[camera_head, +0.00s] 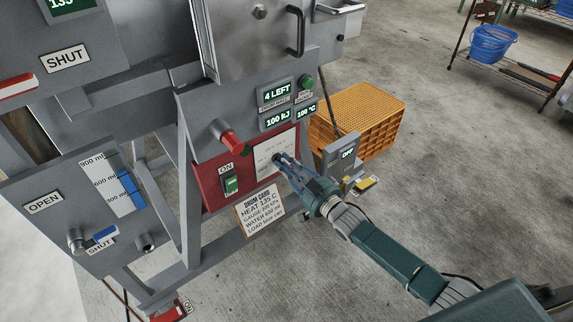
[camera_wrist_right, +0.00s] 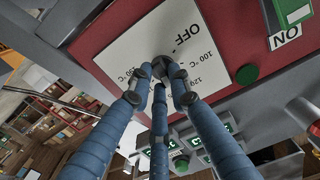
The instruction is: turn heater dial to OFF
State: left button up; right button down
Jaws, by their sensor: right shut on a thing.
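The heater dial is a small dark knob (camera_head: 277,158) on a white scale plate (camera_head: 263,160), set in a red panel (camera_head: 208,182) on the grey machine. My right gripper (camera_head: 282,161) reaches in from the lower right, its blue fingers closed around the knob. In the right wrist view the fingertips (camera_wrist_right: 161,76) meet at the knob (camera_wrist_right: 160,64), which they mostly hide. The plate (camera_wrist_right: 130,45) there shows OFF and temperature marks such as 100 °C. I cannot tell where the dial points. My left gripper is in neither view.
Left of the plate are a green switch (camera_head: 232,184) marked ON and a red handle (camera_head: 232,141). Displays (camera_head: 277,120) sit above. A paper drum card (camera_head: 260,207) hangs below. An orange crate (camera_head: 360,120) stands behind on the floor; open floor lies to the right.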

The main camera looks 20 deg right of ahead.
jog(key=n, duration=1.2)
jog(key=shift+a+r, duration=0.15)
jog(key=shift+r, duration=0.05)
jog(key=shift+n+b, duration=0.4)
jog(key=shift+n, duration=0.5)
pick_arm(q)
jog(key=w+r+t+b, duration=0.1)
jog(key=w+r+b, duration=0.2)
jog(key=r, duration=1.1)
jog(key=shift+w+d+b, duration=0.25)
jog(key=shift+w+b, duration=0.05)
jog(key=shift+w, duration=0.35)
pick_arm(e)
jog(key=shift+s+a+n, duration=0.1)
jog(key=shift+a+n, duration=0.05)
jog(key=shift+n, duration=2.35)
jog(key=shift+s+a+n, duration=0.1)
jog(key=shift+n, duration=2.4)
